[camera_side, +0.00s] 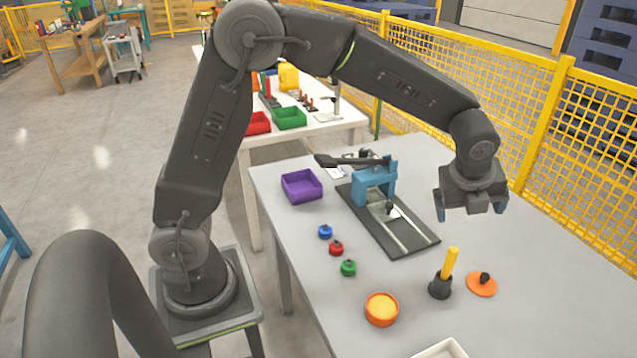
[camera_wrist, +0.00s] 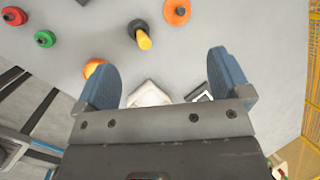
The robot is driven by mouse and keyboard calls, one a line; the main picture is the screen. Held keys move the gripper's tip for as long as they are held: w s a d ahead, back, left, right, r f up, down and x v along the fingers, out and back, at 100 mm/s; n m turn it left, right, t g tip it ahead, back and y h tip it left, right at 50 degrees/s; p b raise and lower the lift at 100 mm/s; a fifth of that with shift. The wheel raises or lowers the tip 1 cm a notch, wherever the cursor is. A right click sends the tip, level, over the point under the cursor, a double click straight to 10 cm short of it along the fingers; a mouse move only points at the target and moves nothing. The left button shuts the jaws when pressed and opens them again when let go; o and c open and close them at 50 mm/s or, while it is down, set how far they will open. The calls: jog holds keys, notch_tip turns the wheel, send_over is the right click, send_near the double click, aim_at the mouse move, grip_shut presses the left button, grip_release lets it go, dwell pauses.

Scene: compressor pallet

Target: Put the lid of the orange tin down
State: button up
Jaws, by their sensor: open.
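The orange lid (camera_side: 481,285) with a black knob lies flat on the grey table, right of a dark cup holding a yellow handle. It also shows at the top of the wrist view (camera_wrist: 177,12). The orange tin (camera_side: 382,309) stands open near the front of the table, apart from the lid, with a yellowish inside. In the wrist view the tin (camera_wrist: 92,67) is partly hidden behind a finger. My gripper (camera_side: 471,208) is open and empty, raised well above the table; its blue fingers (camera_wrist: 166,72) are spread with nothing between them.
The dark cup with the yellow handle (camera_side: 441,287) stands upright between tin and lid. Blue (camera_side: 325,232), red (camera_side: 336,248) and green (camera_side: 348,268) knobbed pieces lie to the left. A blue press (camera_side: 373,185), a purple bin (camera_side: 301,186) and a white tray (camera_side: 440,351) are also here.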

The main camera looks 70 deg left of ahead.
jog(key=s+a+r+n, duration=0.2)
jog(key=s+n, duration=0.6)
jog(key=s, duration=0.1)
jog(key=s+a+r+n+h, duration=0.1)
jog(key=s+a+r+n, duration=0.1)
jog(key=s+n, duration=0.5)
jog(key=s+a+r+n+t, duration=0.1)
jog(key=s+a+r+n, duration=0.2)
jog(key=s+n, duration=0.5)
jog(key=s, duration=0.3)
jog(key=shift+r+n, duration=0.3)
